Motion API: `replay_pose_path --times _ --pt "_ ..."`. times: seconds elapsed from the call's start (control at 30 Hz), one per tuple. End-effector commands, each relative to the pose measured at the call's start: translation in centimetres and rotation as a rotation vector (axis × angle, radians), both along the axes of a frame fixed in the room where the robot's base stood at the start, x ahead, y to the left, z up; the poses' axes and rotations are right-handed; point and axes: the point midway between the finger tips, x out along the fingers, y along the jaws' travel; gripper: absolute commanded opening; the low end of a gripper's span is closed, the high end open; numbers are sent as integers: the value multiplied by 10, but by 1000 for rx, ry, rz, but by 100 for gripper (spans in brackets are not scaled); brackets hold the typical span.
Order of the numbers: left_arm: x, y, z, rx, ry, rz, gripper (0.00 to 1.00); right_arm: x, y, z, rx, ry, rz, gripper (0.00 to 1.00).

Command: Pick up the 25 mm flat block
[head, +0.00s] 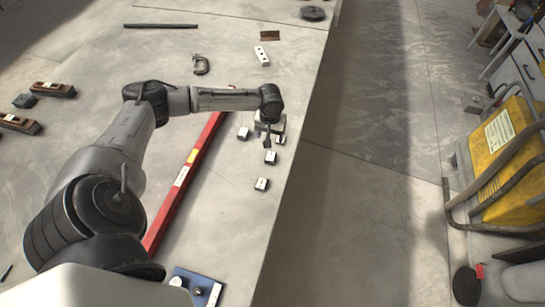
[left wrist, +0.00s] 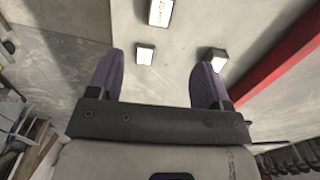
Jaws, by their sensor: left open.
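Several small pale-topped, dark-sided blocks sit on the grey table near its right edge; their labels are too small to read, so I cannot tell which is the 25 mm flat block. In the head view one block (head: 243,133) is left of my left gripper (head: 267,137), one (head: 270,157) is just nearer, another (head: 261,184) is nearer still, and one (head: 280,139) is right beside it. In the left wrist view my open left gripper (left wrist: 155,82) has purple fingers with nothing held. A block (left wrist: 145,53) shows between and beyond the fingertips, another (left wrist: 215,58) by the right finger.
A long red beam (head: 185,170) lies left of the blocks. A C-clamp (head: 201,65) and a white holed block (head: 262,56) lie farther back. A blue plate (head: 196,287) is at the near edge. Beyond the table's right edge is floor and a yellow machine (head: 500,140).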

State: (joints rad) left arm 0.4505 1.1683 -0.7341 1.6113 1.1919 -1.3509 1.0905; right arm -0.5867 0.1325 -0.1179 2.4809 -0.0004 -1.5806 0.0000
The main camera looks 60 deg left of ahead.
Motion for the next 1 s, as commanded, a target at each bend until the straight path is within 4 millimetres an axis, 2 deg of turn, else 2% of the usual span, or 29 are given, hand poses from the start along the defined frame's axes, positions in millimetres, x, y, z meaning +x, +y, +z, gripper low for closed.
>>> replay_pose_path --times 0.4,0.77,1.0 --pt "0 -1 -67 0 3 11 72 3 4 -11 11 -5 -5 43" --pt "0 0 -89 1 1 9 72 3 5 -15 17 -5 -8 43" --pt "-1 0 -121 1 2 9 72 3 5 -22 16 -6 -8 43"
